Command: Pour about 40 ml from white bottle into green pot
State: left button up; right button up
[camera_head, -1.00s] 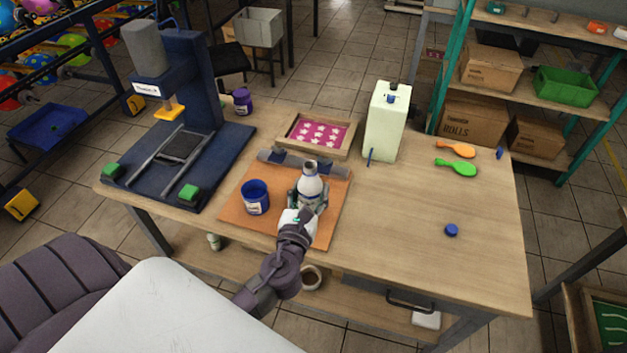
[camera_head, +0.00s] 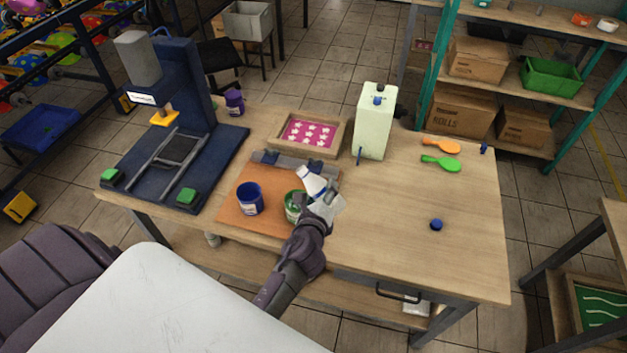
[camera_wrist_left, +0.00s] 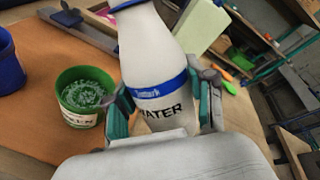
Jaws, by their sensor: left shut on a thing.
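The white bottle (camera_head: 314,183) has a blue band and a label reading "WATER" in the left wrist view (camera_wrist_left: 160,80). My left gripper (camera_head: 322,202) is shut around its body and holds it tilted, neck up and to the left. In the head view the bottle's neck is just above and behind the green pot (camera_head: 291,207). The wrist view shows the open green pot (camera_wrist_left: 84,92) left of the bottle, with green contents inside. No stream of liquid shows. The bottle's mouth is cut off in the wrist view. My right gripper is not in view.
A blue pot (camera_head: 249,199) stands left of the green pot on the orange mat (camera_head: 236,215). A framed pink star screen (camera_head: 309,132) lies behind. A pale canister (camera_head: 374,122) stands to the right. A blue cap (camera_head: 436,225) lies on the clear right side of the table.

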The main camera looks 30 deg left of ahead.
pick_arm(q)
jog(key=shift+p, duration=0.35)
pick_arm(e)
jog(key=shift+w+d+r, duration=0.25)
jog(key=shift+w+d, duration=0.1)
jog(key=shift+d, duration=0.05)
pick_arm(q)
jog(key=shift+d+f+n+h, duration=0.1)
jog(key=shift+n+h, duration=0.2)
jog(key=shift+n, duration=0.1)
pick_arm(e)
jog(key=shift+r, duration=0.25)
pick_arm(q)
jog(key=shift+d+f+n+p, duration=0.15)
jog(key=shift+n+p, duration=0.25)
jog(key=shift+p, duration=0.2)
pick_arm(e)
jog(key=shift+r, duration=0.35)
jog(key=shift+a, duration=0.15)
pick_arm(q)
jog(key=shift+d+f+n+h+p, duration=0.25)
jog(key=shift+n+h+p, duration=0.15)
jog(key=shift+n+h, duration=0.1)
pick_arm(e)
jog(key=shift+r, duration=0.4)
pick_arm(q)
jog(key=shift+f, duration=0.1)
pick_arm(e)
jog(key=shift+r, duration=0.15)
